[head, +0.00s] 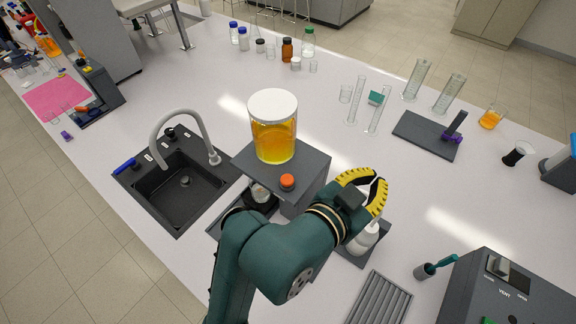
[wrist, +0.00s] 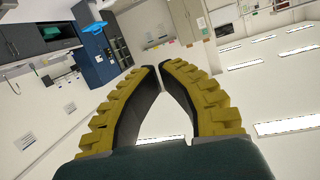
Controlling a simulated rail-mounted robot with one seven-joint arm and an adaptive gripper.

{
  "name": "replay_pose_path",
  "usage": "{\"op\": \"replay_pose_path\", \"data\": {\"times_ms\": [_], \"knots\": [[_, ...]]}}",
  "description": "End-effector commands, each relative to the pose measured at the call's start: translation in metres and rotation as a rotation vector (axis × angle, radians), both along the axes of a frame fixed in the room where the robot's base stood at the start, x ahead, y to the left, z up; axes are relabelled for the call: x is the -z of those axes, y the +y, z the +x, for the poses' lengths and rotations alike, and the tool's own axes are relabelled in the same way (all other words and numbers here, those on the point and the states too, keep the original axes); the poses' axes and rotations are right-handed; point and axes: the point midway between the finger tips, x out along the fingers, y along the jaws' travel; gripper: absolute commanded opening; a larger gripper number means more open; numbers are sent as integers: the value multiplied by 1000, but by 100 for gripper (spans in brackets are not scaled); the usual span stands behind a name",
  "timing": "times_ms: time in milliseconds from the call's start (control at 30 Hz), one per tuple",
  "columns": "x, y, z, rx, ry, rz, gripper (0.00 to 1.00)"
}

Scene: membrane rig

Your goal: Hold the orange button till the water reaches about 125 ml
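The orange button (head: 287,182) sits on top of the grey rig (head: 311,172), at its front. A clear jar (head: 273,127) with a white lid and orange-yellow liquid stands behind the button on the same top. A small clear vessel (head: 259,193) is partly visible below the rig's top, largely hidden by the rig and my arm; its water level cannot be read. My gripper (head: 377,179) is to the right of the button, apart from it, with its yellow-ribbed fingers pointing upward.
A black sink (head: 184,181) with a grey tap is left of the rig. A white bottle (head: 364,238) stands below my gripper. A ridged grey tray (head: 380,300) and a dark control box (head: 507,290) are at front right. Glass cylinders (head: 357,101) stand behind; bench between is clear.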

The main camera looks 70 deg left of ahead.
Motion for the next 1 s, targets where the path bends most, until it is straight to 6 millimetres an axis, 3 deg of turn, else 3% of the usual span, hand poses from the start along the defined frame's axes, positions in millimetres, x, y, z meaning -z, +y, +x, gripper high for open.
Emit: {"op": "replay_pose_path", "data": {"times_ms": [33,100,200,333,733,1000], "knots": [[13,45,-28,-70,81,-48,0],[41,87,-67,-130,171,-117,0],[70,122,-117,-183,246,-208,0],[90,139,-153,-213,281,-275,0],[96,142,-158,-216,286,-285,0],[120,159,-129,-213,288,-288,0]]}}
